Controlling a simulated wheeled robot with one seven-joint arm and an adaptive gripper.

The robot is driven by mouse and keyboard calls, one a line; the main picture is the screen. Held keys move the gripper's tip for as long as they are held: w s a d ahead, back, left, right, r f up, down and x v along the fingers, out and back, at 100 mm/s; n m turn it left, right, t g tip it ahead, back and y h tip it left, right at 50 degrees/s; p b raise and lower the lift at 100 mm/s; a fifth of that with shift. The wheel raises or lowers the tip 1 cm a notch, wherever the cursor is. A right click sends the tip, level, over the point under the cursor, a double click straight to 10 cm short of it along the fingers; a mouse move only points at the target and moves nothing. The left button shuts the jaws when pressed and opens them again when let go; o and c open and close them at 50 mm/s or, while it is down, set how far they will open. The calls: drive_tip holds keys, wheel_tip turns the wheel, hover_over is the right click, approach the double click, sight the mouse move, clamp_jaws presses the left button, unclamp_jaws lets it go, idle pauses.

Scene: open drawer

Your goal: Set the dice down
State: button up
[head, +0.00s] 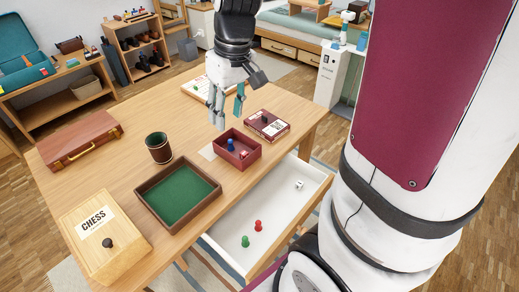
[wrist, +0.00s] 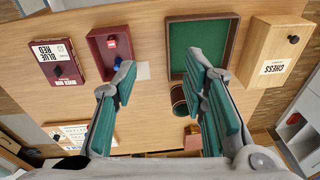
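My gripper (head: 228,112) hangs above the table, behind the small red box. Its fingers are spread, and nothing shows between them in the wrist view (wrist: 162,66). A white die (head: 299,184) with dark pips lies in the open white drawer (head: 235,220), well to the right of my gripper. The small red box (head: 254,142) holds a blue piece (head: 230,144) and a small red object (head: 243,154) that looks like a die. The red object also shows in the wrist view (wrist: 111,41). The drawer is out of the wrist view.
A green-lined tray (head: 209,178), a dark cup (head: 158,148), a chess box (head: 88,249), a brown case (head: 80,139) and a red card box (head: 267,125) stand on the table. Red (head: 258,226) and green (head: 245,241) pieces stand in the drawer.

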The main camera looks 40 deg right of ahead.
drive_tip(key=s+a+r+t, duration=0.1)
drive_tip(key=s+a+r, duration=0.2)
drive_tip(key=s, duration=0.6)
drive_tip(key=s+a+r+m+h, duration=0.1)
drive_tip(key=s+a+r, duration=0.2)
drive_tip(key=s, duration=0.7)
drive_tip(key=shift+t, duration=0.4)
drive_tip(key=shift+r, duration=0.1)
drive_tip(key=shift+t, duration=0.5)
wheel_tip(320, 180, up, 5)
drive_tip(key=p, duration=0.3)
drive_tip(key=shift+p, duration=0.35)
drive_tip(key=shift+w, duration=0.1)
